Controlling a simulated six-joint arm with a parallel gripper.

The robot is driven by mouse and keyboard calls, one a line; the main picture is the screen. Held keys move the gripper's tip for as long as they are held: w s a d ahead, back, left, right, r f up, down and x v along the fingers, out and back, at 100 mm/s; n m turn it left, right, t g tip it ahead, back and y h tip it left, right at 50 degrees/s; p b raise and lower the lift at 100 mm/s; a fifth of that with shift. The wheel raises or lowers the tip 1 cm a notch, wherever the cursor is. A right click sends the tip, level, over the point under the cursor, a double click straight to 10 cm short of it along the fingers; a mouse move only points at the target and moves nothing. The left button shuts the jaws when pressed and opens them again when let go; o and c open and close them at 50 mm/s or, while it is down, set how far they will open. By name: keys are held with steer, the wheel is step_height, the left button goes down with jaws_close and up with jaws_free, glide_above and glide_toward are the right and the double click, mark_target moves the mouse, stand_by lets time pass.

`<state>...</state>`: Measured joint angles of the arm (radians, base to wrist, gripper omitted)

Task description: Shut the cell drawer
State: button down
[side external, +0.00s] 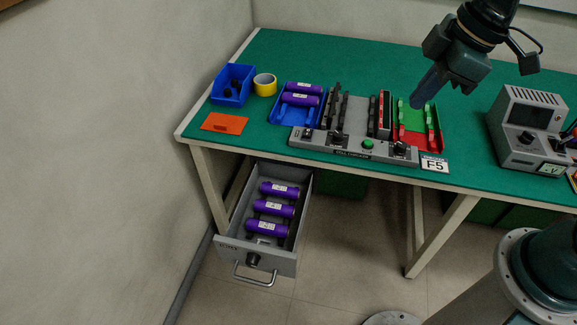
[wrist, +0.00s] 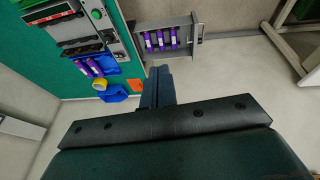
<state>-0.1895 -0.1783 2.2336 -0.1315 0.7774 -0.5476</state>
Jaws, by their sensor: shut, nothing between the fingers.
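The cell drawer (side external: 237,237) is pulled out below the left front of the green table in the side view. It is a grey box with a front handle (side external: 254,279) and a dark round knob (side external: 253,260). Three purple cells (side external: 273,208) lie in it. In the wrist view the open drawer (wrist: 183,23) shows at the top, beyond the fingers. My gripper (side external: 417,101) is shut and empty, pointing down above the right part of the table. Its closed fingers (wrist: 157,78) show in the wrist view. It is well apart from the drawer.
On the green table (side external: 350,57) stand a blue bin (side external: 233,84), yellow tape (side external: 265,84), an orange card (side external: 224,123) and a blue tray (side external: 284,117) with purple cells. The grey cell fixture (side external: 353,147) and a meter (side external: 527,130) are farther right. Floor before the drawer is clear.

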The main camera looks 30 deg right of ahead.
steer(key=w+a+f+n+g, duration=0.2)
steer(key=w+a+f+n, duration=0.3)
steer(key=a+f, duration=0.15)
steer(key=n+g+y, duration=0.1)
steer(key=n+g, duration=0.3)
steer(key=n, duration=0.8)
glide_above(281, 255)
steer(key=s+a, duration=0.1)
steer(key=s, duration=0.1)
step_height(281, 255, down, 24)
steer(key=shift+w+f, duration=0.1)
steer(key=shift+w, duration=0.15)
steer(key=x, duration=1)
steer(key=shift+w+d, duration=1.35)
steer(key=shift+w, duration=0.15)
